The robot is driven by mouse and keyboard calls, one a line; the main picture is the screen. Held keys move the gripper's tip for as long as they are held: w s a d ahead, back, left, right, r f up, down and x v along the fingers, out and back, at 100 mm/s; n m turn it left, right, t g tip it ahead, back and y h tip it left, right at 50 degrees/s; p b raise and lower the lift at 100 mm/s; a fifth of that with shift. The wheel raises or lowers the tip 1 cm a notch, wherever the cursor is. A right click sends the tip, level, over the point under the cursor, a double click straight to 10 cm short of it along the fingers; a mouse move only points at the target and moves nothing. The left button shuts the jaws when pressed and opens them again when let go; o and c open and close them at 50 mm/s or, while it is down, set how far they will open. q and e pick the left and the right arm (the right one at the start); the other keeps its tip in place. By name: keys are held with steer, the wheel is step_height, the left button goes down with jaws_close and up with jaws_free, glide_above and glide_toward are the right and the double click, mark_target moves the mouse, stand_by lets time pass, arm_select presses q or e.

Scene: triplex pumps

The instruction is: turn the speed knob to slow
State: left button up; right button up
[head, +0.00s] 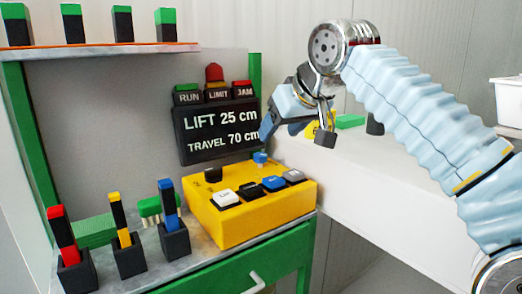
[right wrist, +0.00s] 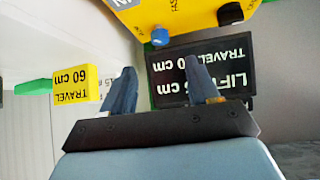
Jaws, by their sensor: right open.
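The yellow control box (head: 240,222) sits on the bench with a blue knob (head: 260,157) at its back right and a black knob (head: 212,174) at its back left. In the right wrist view the blue knob (right wrist: 160,37) shows beside small lettering that looks like "FAST", and the black knob (right wrist: 230,13) is at the top edge. I cannot read either knob's setting. My right gripper (head: 278,127) is above and behind the box's right back corner, apart from the knobs. Its fingers (right wrist: 160,85) are open with nothing between them. My left gripper is out of view.
A black sign (head: 219,130) reading "LIFT 25 cm, TRAVEL 70 cm" stands behind the box. Colored handles in black blocks (head: 174,240) stand at the left. A white surface (head: 385,185) extends right.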

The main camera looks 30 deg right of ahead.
mark_target(262, 154)
steer(key=x, duration=1)
steer(key=shift+w+f, duration=0.15)
steer(key=shift+f, duration=0.05)
steer(key=c, duration=1)
steer(key=shift+c, duration=0.2)
steer(key=shift+d+n+y, duration=0.1)
steer(key=shift+n+y, duration=0.2)
steer(key=n+y, duration=0.2)
steer(key=shift+d+n, duration=0.25)
steer(key=shift+n, duration=0.15)
steer(key=shift+w+d+n+g+y, duration=0.1)
steer(key=shift+n+g+y, duration=0.3)
steer(key=shift+n+y, duration=0.45)
steer(key=shift+w+d+n+g+y, duration=0.1)
steer(key=shift+n+g+y, duration=0.4)
steer(key=shift+n, duration=0.55)
